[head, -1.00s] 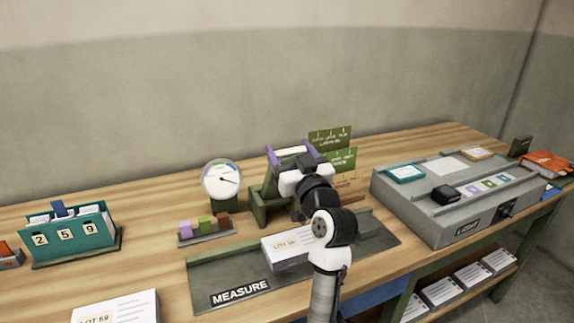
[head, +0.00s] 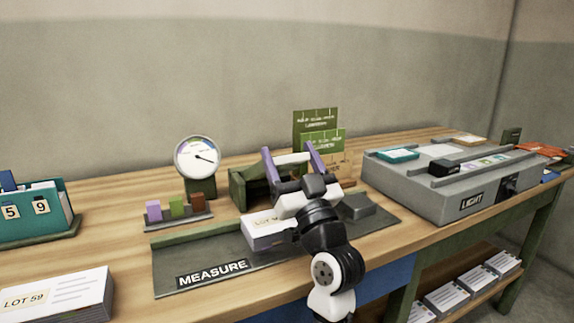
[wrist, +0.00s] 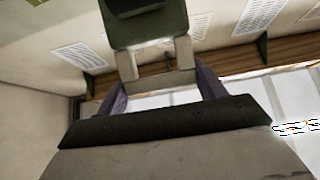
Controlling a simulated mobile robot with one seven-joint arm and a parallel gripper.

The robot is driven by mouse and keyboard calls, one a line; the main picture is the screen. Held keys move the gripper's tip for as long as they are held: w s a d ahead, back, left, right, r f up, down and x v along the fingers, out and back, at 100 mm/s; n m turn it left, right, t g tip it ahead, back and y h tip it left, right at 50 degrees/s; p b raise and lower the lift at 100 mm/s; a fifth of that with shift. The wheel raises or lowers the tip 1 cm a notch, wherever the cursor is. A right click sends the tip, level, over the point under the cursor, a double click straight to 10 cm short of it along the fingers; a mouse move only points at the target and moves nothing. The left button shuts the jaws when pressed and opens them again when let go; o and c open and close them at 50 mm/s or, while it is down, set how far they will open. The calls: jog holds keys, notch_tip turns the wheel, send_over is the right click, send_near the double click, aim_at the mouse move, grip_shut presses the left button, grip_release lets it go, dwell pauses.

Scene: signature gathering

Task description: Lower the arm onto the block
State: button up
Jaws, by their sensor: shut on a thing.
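The white block labelled LOT (head: 266,228) lies on the grey MEASURE tray (head: 180,265), partly hidden by my arm.
A dial gauge (head: 198,157) and a rack of coloured blocks (head: 178,210) stand left of the stand. Another LOT 59 block (head: 60,297) lies at the front left. A grey LIGHT box (head: 425,198) fills the right. Green cards (head: 315,128) stand behind.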

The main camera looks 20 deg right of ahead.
jog(key=shift+s+f+b, duration=0.35)
jog(key=shift+f+b, duration=0.15)
jog(key=shift+f, duration=0.15)
jog(key=shift+s+f+b, duration=0.35)
jog(key=shift+f+b, duration=0.15)
jog(key=shift+f, duration=0.1)
jog(key=o, duration=1.4)
jog(key=s, duration=0.4)
jog(key=s+b, duration=0.1)
jog(key=s, duration=0.3)
jog(key=s+b, duration=0.1)
jog(key=s, duration=0.4)
jog(key=shift+d+f, duration=0.2)
jog(key=shift+f, duration=0.15)
